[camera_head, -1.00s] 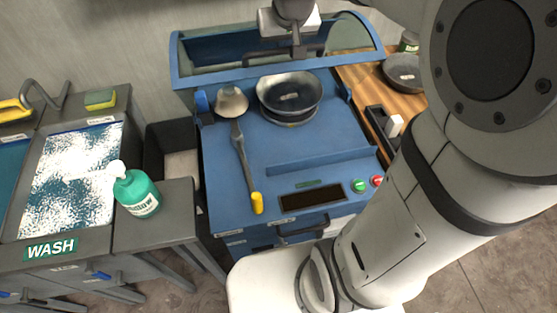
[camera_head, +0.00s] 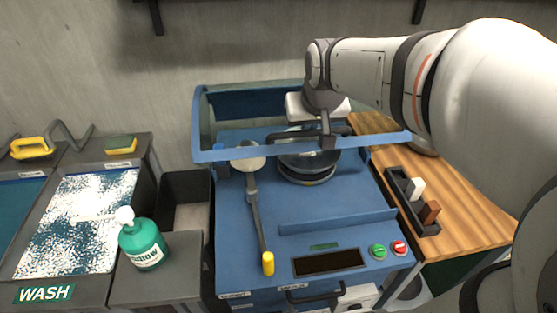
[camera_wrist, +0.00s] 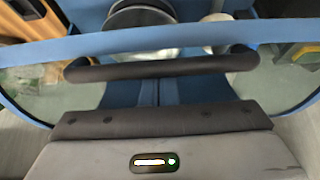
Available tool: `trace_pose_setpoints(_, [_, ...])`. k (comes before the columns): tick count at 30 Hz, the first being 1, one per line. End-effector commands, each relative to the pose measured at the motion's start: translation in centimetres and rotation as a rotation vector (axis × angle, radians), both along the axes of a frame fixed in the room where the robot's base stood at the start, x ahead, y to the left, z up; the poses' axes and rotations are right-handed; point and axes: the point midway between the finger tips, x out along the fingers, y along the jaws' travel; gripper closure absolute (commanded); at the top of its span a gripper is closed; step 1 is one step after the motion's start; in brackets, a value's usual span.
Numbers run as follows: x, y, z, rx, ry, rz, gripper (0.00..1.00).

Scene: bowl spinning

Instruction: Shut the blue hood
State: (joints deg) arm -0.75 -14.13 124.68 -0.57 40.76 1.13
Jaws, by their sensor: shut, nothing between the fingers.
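The blue hood (camera_head: 245,154) is a blue-framed clear cover over the back of the blue machine (camera_head: 305,240). It is tilted, with its front edge raised above the machine's top. Its dark handle (camera_head: 285,136) runs along that front edge. The handle also crosses the wrist view (camera_wrist: 160,68). My gripper (camera_head: 327,142) is shut and empty, pointing down at the handle near the hood's front edge. Whether it touches the handle cannot be told. A metal bowl (camera_head: 308,170) sits on the machine, partly hidden by the hood edge and my gripper.
A ladle (camera_head: 252,195) with a yellow end lies on the machine's left. Green (camera_head: 378,251) and red (camera_head: 400,248) buttons are at its front right. A wooden counter (camera_head: 460,200) with a dark holder is right. A green soap bottle (camera_head: 142,243) stands left beside the wash basin.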

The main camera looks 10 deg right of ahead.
Motion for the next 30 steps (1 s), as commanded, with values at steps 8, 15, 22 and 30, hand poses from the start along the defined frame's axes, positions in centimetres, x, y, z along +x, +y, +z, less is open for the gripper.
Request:
trace_pose_setpoints(8, [-2.0,0.0,-1.7,0.000,0.001,0.000,1.00])
trace_pose_setpoints(15, [-2.7,0.0,-2.1,0.000,0.002,0.000,1.00])
trace_pose_setpoints(22, [-4.1,0.0,-3.6,0.000,0.001,0.000,1.00])
trace_pose_setpoints(30, [-5.4,0.0,-4.8,0.000,0.001,0.000,1.00])
